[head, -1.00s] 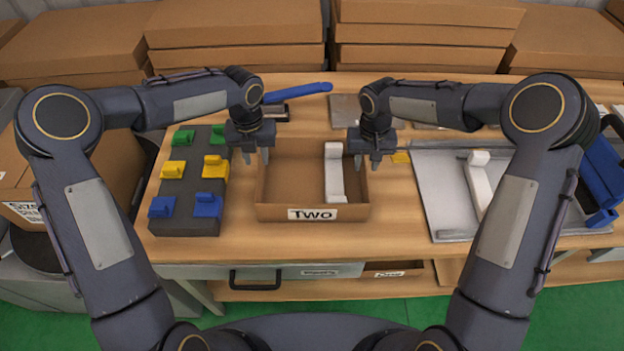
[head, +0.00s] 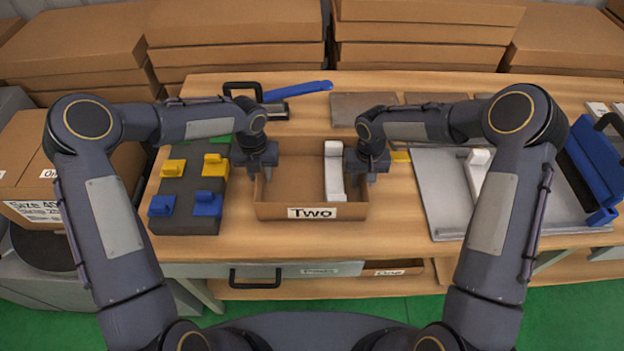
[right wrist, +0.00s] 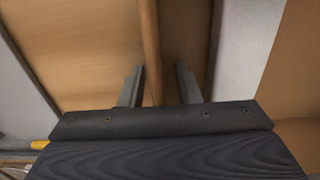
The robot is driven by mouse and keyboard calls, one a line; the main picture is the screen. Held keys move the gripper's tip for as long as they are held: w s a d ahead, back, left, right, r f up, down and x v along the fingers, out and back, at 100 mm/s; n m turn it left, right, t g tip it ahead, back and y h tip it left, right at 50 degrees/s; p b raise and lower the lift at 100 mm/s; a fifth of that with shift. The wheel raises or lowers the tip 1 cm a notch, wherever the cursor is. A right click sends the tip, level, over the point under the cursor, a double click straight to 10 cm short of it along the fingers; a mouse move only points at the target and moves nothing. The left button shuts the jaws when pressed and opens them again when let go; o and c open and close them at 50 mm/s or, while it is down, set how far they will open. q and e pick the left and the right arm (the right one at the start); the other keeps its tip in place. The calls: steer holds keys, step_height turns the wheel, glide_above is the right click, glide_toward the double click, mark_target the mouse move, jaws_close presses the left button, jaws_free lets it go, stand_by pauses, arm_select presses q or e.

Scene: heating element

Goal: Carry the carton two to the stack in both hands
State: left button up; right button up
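Carton two (head: 312,213) is an open brown box with a "Two" label on its front, standing on the workbench. A white part (head: 334,172) lies inside it on the right. My left gripper (head: 262,172) is at the carton's left wall, fingers pointing down and apart. My right gripper (head: 362,175) is at the right wall. In the right wrist view, the carton's wall (right wrist: 150,50) runs between the open fingers of the right gripper (right wrist: 158,82), with a gap showing. Brown cartons (head: 85,160) with printed labels stand at the left, partly behind my left arm.
A dark block (head: 185,222) with yellow and blue pieces lies just left of the carton. Large flat cartons (head: 235,25) are piled behind the bench. Bench in front is clear.

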arm_select(q)
jaws_close()
arm_select(e)
jaws_close()
arm_select(q)
steer(key=shift+r, duration=0.1)
arm_select(e)
steer(key=shift+r, duration=0.1)
